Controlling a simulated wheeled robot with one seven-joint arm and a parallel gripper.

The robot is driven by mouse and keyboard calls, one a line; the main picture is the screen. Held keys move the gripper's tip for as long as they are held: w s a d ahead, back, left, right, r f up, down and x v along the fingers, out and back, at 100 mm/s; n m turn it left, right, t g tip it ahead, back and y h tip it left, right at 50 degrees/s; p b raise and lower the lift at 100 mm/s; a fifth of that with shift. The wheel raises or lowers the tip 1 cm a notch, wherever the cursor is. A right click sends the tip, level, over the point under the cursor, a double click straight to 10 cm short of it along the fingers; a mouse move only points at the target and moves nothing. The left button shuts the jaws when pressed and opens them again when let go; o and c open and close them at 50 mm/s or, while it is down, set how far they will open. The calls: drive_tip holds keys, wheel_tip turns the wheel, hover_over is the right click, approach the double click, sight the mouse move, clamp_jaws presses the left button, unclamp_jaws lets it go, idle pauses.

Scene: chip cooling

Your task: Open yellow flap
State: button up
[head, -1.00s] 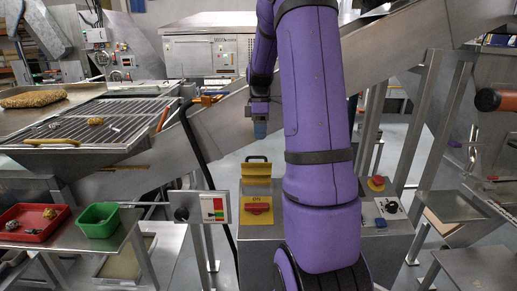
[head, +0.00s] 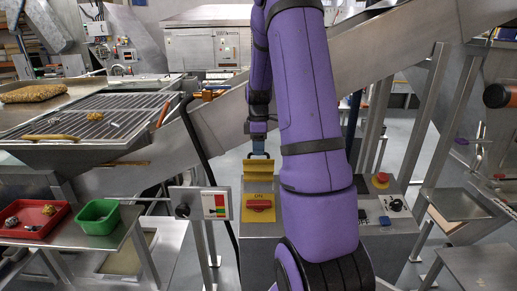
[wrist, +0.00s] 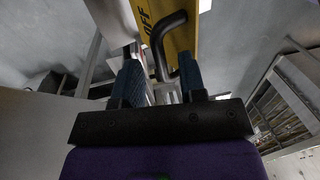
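The yellow flap (head: 258,168) stands above a yellow plate with a red switch (head: 259,205) on the grey metal box. In the wrist view the yellow panel (wrist: 180,42) carries the letters OFF and a bent black handle (wrist: 160,48). My gripper (head: 259,152) is at the top edge of the flap in the head view. In the wrist view my gripper (wrist: 159,80) has its two blue fingers apart.
A red emergency button (head: 381,180) and dials sit on the box to the right. A control panel with a coloured label (head: 215,204) stands to the left. A sloping metal chute (head: 215,125) runs behind my arm. Red (head: 46,228) and green (head: 98,225) trays lie far left.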

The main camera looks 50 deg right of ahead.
drive_tip(key=shift+f, duration=0.2)
clamp_jaws()
